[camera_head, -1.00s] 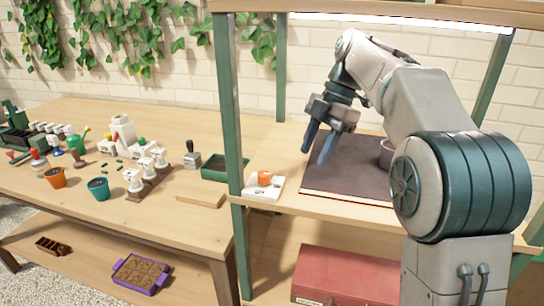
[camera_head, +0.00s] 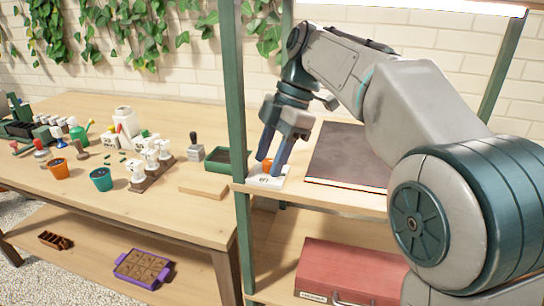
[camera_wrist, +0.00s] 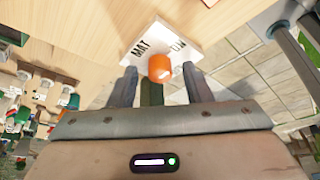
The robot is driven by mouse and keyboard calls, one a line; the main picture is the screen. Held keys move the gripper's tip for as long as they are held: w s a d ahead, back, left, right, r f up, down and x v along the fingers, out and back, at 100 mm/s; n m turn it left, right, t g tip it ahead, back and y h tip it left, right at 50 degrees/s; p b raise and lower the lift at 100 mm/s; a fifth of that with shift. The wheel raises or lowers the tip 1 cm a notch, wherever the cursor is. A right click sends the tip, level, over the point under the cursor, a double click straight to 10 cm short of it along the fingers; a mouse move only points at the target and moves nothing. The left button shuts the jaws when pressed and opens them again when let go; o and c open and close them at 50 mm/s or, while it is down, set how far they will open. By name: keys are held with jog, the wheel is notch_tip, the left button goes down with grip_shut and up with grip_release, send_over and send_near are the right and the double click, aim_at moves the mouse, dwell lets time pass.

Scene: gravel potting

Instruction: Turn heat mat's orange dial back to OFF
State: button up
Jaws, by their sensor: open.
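The orange dial (camera_wrist: 160,68) stands up from a white control box (camera_wrist: 185,43) with dark lettering, of which "MAT" can be read in the wrist view. In the head view the dial (camera_head: 267,166) is partly hidden by my fingers, and the white box (camera_head: 262,182) sits at the shelf's left front. My gripper (camera_head: 271,168) points down over the box. In the wrist view its fingers (camera_wrist: 160,85) are open, one on each side of the dial, with small gaps showing. The dark heat mat (camera_head: 345,155) lies to the right of the box. I cannot tell the dial's setting.
A green shelf post (camera_head: 236,120) rises just left of the box. A green tray (camera_head: 222,160) and a wooden board (camera_head: 203,189) lie on the bench beyond it. A red toolbox (camera_head: 345,270) is on the lower shelf.

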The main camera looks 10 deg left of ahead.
jog(key=shift+c, duration=0.4)
grip_shut()
jog(key=m+t+y, duration=0.1)
jog(key=m, duration=0.3)
jog(key=shift+s+d, duration=0.1)
jog(key=m+t, duration=0.2)
jog(key=m, duration=0.3)
jog(key=shift+s+p, duration=0.15)
jog(key=shift+p, duration=0.2)
jog(key=m+t, duration=0.1)
jog(key=m, duration=0.1)
jog(key=m+p, duration=0.1)
jog(key=m, duration=0.1)
jog(key=shift+s+r+t+h, duration=0.1)
jog(key=shift+t+h, duration=0.2)
jog(key=shift+t, duration=0.1)
jog(key=shift+m+t+h+p, duration=0.5)
jog(key=shift+m+t+p, duration=0.2)
jog(key=shift+m, duration=1.7)
